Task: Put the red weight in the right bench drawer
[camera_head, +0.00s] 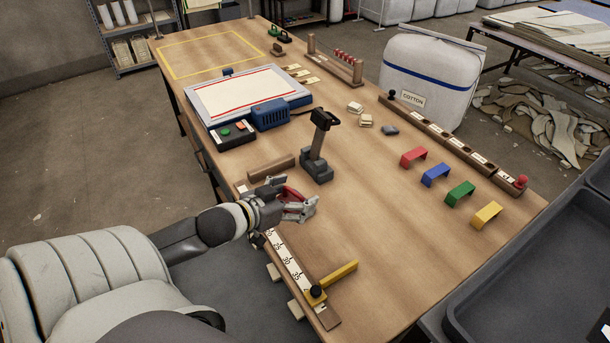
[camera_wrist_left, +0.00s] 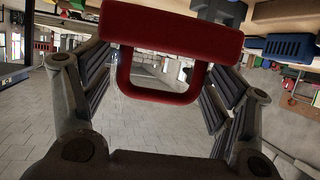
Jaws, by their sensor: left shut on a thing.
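My left gripper (camera_head: 302,205) is shut on the red weight (camera_head: 291,194), over the near edge of the bench (camera_head: 380,240). In the left wrist view the red weight (camera_wrist_left: 170,32) fills the top middle, a thick red bar with a square loop, between the two fingers. In the head view the fingers hide most of it. Two pale wooden pieces (camera_head: 273,271) (camera_head: 296,309) stick out below the near bench edge; I cannot tell whether they belong to drawers. The right bench drawer cannot be made out. My right gripper is not in view.
A ruler strip (camera_head: 287,262) with a yellow stop (camera_head: 338,278) lies along the near edge. A dark upright tool (camera_head: 317,160) stands just beyond my gripper. Red (camera_head: 413,156), blue, green and yellow brackets stand to the right. The bench middle is clear.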

